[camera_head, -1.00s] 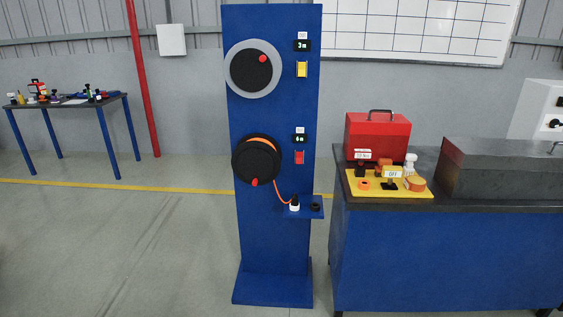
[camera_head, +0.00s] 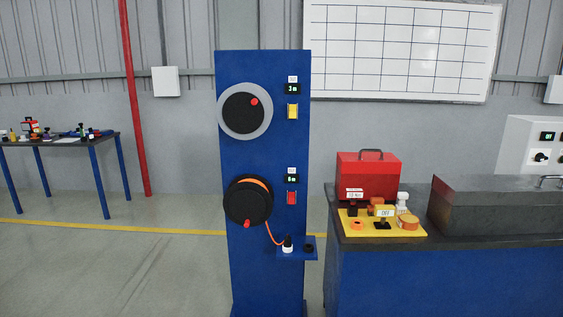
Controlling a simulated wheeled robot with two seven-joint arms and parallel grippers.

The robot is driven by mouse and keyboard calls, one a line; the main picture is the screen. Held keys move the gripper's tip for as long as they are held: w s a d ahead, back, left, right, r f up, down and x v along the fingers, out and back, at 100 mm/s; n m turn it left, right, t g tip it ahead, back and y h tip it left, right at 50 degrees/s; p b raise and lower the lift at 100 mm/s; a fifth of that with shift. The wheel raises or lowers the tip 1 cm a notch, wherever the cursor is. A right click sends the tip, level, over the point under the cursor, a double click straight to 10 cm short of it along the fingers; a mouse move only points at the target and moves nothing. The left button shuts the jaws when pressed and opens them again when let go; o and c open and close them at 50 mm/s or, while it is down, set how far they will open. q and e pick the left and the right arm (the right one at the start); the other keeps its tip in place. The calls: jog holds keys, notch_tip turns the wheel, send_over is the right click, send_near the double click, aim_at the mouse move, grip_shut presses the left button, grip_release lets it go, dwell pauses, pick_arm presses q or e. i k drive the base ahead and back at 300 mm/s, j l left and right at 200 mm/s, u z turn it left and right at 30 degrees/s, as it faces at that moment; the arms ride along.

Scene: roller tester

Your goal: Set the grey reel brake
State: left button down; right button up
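A blue upright panel (camera_head: 265,150) stands in the middle of the head view and carries two reels. The upper grey reel (camera_head: 222,125) has a grey rim, a black hub and a red knob (camera_head: 254,101) at its upper right. To its right are a small display (camera_head: 292,89) and a yellow switch (camera_head: 292,111). The lower black reel (camera_head: 236,206) has an orange line (camera_head: 268,232) running down to a small shelf (camera_head: 311,243). A display (camera_head: 291,179) and a red switch (camera_head: 291,198) are beside it. Neither of my grippers is in view.
A dark-topped blue bench (camera_head: 400,285) stands at right with a red toolbox (camera_head: 368,178), a grey box (camera_head: 490,211) and a yellow tray (camera_head: 410,230) of small items. A blue-legged table (camera_head: 75,147) is at far left. The floor left of the panel is clear.

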aim_at(292, 107)
jog(key=i+j, duration=0.25)
jog(key=i, duration=0.25)
jog(key=i+j, duration=0.3)
jog(key=i, duration=0.2)
jog(key=i+j, duration=0.25)
jog(key=i, duration=0.2)
jog(key=i+j, duration=0.3)
jog(key=i, duration=0.2)
jog(key=l+z, duration=0.05)
